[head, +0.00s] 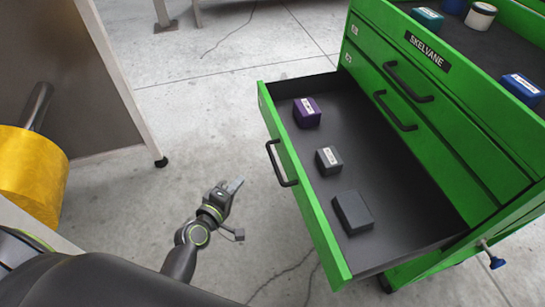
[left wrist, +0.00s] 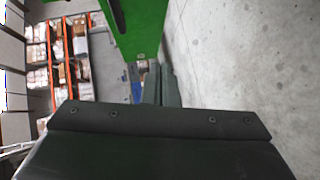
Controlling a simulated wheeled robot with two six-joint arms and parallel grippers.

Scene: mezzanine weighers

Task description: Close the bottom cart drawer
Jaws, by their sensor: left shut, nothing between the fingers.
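The green cart's bottom drawer (head: 312,196) stands pulled far out in the head view. It has a dark handle (head: 279,164) on its green front. Inside lie a purple box (head: 306,113), a small grey box (head: 328,160) and a larger dark box (head: 352,213). My left gripper (head: 236,185) is shut and empty, in front of the drawer front and apart from the handle. In the left wrist view its fingers (left wrist: 157,84) show close together, with a green panel (left wrist: 140,28) beyond. My right gripper is not in view.
The cart's upper drawers (head: 440,110) are shut. Several small items, including a blue box (head: 522,88), sit on its top. A yellow cylinder (head: 30,172) and a panel on a wheeled frame (head: 75,80) stand at left. The floor between is clear.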

